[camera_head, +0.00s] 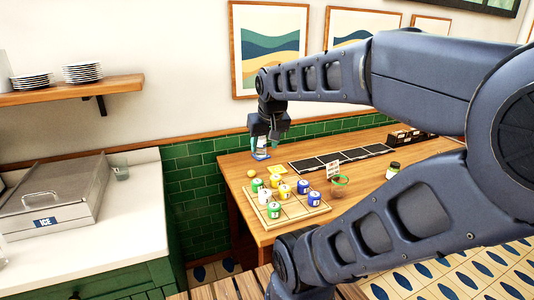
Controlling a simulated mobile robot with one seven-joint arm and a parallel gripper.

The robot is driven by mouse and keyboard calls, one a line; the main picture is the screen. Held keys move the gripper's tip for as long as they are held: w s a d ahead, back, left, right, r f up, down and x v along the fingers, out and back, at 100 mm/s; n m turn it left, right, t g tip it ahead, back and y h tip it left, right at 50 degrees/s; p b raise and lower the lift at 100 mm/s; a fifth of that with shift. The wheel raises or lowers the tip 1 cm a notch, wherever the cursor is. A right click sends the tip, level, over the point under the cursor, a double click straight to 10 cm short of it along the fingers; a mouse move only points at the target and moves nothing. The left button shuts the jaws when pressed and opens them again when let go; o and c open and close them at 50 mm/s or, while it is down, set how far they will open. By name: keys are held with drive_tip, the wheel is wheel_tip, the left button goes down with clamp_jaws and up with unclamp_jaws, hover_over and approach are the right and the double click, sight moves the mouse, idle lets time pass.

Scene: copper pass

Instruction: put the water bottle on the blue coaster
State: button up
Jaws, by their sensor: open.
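The blue coaster (261,157) lies near the far left edge of the wooden table. A small pale bluish upright thing, which looks like the water bottle (259,146), stands over the coaster, directly below my gripper. Its base appears to be on the coaster, but the view is too small to tell how well centred it is. My gripper (267,136) points down from the arm above it, with its jaws open. The fingers partly hide the bottle's top, and I cannot tell whether they touch it.
A yellow square (280,170) and a round yellow thing (252,173) lie close by. A wooden tray (290,219) holds several coloured cans. A black mat strip (341,158), a small sign (333,170), a green-rimmed glass (340,183) and a jar (392,171) are to the right.

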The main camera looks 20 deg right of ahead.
drive_tip(key=s, duration=0.1)
drive_tip(key=s+f, duration=0.1)
drive_tip(key=s, duration=0.1)
drive_tip(key=shift+s+a+f, duration=0.15)
drive_tip(key=shift+a+f, duration=0.2)
drive_tip(key=shift+a, duration=0.05)
